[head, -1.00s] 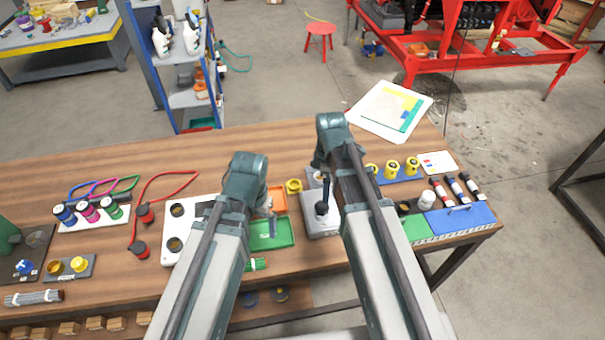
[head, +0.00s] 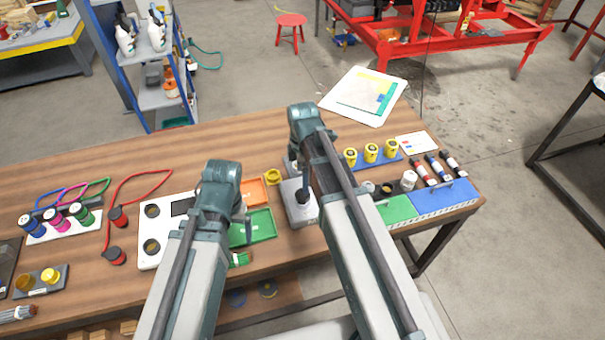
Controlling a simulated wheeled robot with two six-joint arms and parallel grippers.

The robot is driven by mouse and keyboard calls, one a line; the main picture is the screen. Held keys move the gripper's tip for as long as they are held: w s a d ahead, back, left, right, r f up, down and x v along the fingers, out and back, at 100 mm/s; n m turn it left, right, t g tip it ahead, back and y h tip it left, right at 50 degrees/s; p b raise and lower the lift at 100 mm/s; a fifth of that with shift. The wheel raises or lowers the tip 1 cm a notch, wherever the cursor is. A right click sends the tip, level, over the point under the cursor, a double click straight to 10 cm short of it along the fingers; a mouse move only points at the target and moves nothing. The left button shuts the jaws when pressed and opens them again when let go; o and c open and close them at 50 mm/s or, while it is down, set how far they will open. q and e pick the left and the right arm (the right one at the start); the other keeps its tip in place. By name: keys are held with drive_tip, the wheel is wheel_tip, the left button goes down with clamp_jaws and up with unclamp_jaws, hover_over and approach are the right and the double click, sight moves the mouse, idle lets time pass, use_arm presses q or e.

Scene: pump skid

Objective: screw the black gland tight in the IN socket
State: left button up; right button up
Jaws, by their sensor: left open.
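A grey block (head: 299,214) stands on the bench right of the green tray. A small black round part (head: 304,196) sits upright on or in its top, with a slim dark shaft above it. I take it for the black gland, but the IN mark cannot be read and its seating is unclear. My right arm stands just right of the block and covers part of it. The right gripper is mostly hidden behind that arm, so its hold cannot be seen. My left gripper (head: 243,213) is open and empty above the green tray, left of the block.
The green tray (head: 262,224) and an orange tray (head: 253,193) lie left of the block, with a yellow ring (head: 273,176) behind. A white panel (head: 150,262) is further left. Yellow parts (head: 371,153) and a blue mat (head: 445,199) are at right.

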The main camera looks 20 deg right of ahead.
sight(303, 197)
wheel_tip(303, 197, down, 9)
drive_tip(key=b, duration=0.8)
drive_tip(key=shift+f, duration=0.1)
drive_tip(key=c, duration=1.4)
drive_tip(key=o, duration=0.7)
drive_tip(key=shift+c, duration=0.2)
drive_tip(key=c, duration=0.7)
drive_tip(key=m, duration=0.4)
drive_tip(key=shift+m, duration=0.3)
drive_tip(key=m, duration=0.4)
drive_tip(key=shift+m, duration=0.3)
